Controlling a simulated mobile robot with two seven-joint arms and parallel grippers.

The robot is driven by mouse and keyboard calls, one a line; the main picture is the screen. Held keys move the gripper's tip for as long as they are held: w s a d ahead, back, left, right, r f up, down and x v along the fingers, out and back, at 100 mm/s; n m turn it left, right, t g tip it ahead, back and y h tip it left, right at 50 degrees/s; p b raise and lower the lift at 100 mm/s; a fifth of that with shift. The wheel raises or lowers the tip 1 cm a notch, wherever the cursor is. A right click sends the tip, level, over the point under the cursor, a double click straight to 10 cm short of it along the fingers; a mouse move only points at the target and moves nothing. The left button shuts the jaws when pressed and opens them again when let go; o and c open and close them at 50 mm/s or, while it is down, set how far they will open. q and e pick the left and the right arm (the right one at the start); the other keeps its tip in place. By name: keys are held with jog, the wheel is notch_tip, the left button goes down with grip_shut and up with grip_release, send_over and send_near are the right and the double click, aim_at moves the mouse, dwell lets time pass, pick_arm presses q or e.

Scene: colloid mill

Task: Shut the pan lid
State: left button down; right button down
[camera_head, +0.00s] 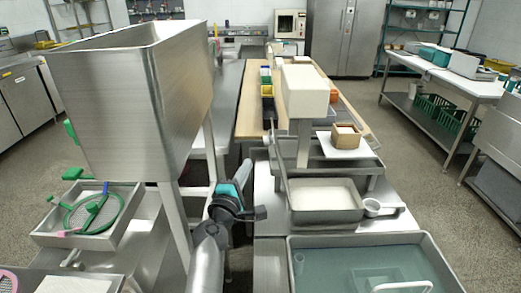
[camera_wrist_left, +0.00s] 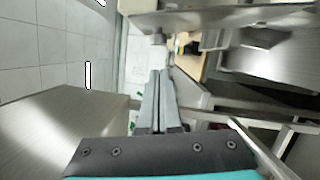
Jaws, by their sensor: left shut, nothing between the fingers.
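I cannot make out for certain which part is the pan lid. A tall steel box (camera_head: 125,105) with an open top stands on legs at the left in the head view. My left gripper (camera_head: 245,168) is just right of the box's legs and lower than its body, above the gap between the counters. It points away from me, and its tip is small and partly unclear there. In the left wrist view my left gripper (camera_wrist_left: 158,75) has its grey fingers together, with nothing held. A smooth steel surface (camera_wrist_left: 60,125) lies left of the fingers. My right gripper is not seen.
A steel pan with pale contents (camera_head: 325,215) and a water-filled basin (camera_head: 300,241) are at the right. A white block on a post (camera_head: 305,90) stands behind them. A tray (camera_head: 45,233) with green strainers is at the left. Floor (camera_head: 415,170) shows at far right.

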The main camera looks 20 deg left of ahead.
pick_arm(q)
jog(key=w+a+b, duration=0.1)
jog(key=w+b, duration=0.1)
jog(key=w, duration=0.7)
jog(key=shift+w+a+r+b, duration=0.25)
jog(key=shift+w+r+b, duration=0.05)
jog(key=shift+r+b, duration=0.1)
